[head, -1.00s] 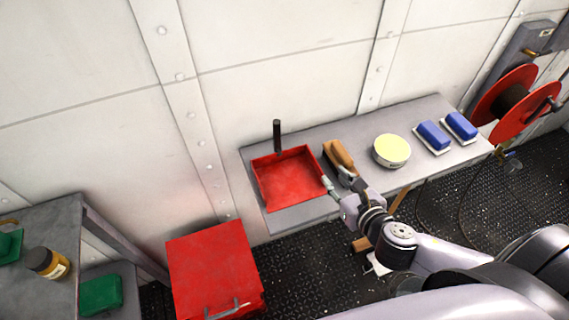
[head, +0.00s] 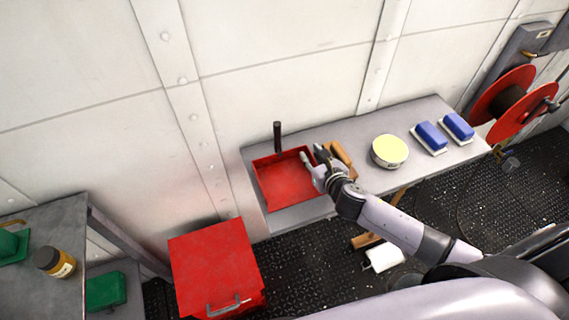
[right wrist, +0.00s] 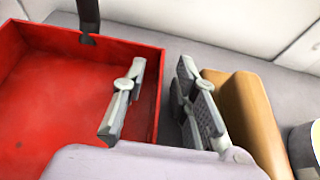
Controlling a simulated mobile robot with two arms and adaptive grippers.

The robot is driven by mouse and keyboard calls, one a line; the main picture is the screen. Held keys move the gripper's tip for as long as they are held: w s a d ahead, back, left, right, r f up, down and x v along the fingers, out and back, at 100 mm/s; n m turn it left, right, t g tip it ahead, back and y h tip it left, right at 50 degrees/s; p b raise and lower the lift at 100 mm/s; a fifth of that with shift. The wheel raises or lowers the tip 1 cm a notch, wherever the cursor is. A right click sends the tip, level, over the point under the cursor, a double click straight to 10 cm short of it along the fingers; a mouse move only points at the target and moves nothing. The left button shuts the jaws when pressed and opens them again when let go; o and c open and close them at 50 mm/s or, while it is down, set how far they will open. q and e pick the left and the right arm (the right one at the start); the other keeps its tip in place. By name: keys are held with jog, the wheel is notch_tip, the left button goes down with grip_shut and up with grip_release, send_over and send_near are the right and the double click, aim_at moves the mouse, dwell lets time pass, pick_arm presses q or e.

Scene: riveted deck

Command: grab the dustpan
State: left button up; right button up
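The red dustpan (head: 284,184) lies on the grey bench by the wall, its dark handle (head: 277,138) standing up at the back. It also fills the left of the right wrist view (right wrist: 50,95). My right gripper (head: 312,157) is over the dustpan's right side wall. In the right wrist view its fingers (right wrist: 160,100) are apart, one on the pan's inner side and one outside, between the wall and a brown wooden brush (right wrist: 250,115). Whether they touch the wall cannot be told. My left gripper is not in view.
On the bench (head: 430,163), right of the brush, are a round yellow-topped tub (head: 389,151) and two blue-and-white brushes (head: 429,136). A red box (head: 215,268) stands in front on the left. A red reel (head: 512,103) is at the right.

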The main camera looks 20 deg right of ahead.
jog(key=shift+w+f, duration=0.15)
jog(key=shift+w, duration=0.1)
jog(key=shift+s, duration=0.1)
jog(key=shift+c, duration=0.4)
grip_shut()
